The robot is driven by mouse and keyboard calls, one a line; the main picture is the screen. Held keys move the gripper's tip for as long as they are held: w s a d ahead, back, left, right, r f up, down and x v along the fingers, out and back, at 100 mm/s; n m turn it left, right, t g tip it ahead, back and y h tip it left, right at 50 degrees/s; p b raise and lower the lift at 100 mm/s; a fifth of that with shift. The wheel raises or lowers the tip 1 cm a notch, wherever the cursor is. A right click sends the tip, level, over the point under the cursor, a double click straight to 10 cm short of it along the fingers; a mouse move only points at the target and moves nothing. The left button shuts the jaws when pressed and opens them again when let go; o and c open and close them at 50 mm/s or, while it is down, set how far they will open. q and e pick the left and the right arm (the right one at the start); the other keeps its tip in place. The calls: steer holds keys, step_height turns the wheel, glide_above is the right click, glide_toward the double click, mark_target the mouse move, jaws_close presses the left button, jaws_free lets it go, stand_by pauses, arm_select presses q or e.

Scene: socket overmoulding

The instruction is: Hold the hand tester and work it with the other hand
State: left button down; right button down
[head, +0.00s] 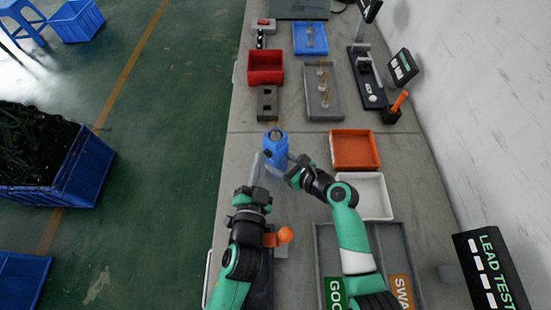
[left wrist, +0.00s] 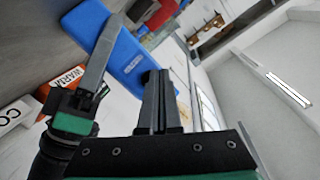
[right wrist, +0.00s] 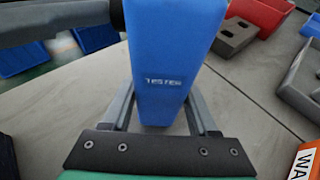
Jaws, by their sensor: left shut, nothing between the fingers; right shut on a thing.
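The blue hand tester (head: 274,148) is held above the table in the middle of the head view. My right gripper (head: 288,168) is shut on it; in the right wrist view the fingers lie on both sides of the tester (right wrist: 178,65), lettering facing the camera. My left gripper (head: 258,165) is just left of the tester. In the left wrist view its fingers (left wrist: 160,80) are together and empty, with the tester (left wrist: 125,58) beyond them. I cannot tell whether they touch it.
An orange tray (head: 354,135) and a white tray (head: 385,207) lie right of the tester. A grey block with holes (head: 267,117) and a red bin (head: 282,68) stand farther back. An orange knob (head: 285,234) is beside my left arm. A sorting tray (head: 320,232) lies in front.

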arm_select(q)
steer(key=shift+w+d, duration=0.2)
steer(key=shift+s+a, duration=0.35)
stand_by(0.4)
steer(key=s+a, duration=0.4)
steer(key=shift+s, duration=0.25)
arm_select(e)
steer(key=shift+c, duration=0.4)
jaws_free()
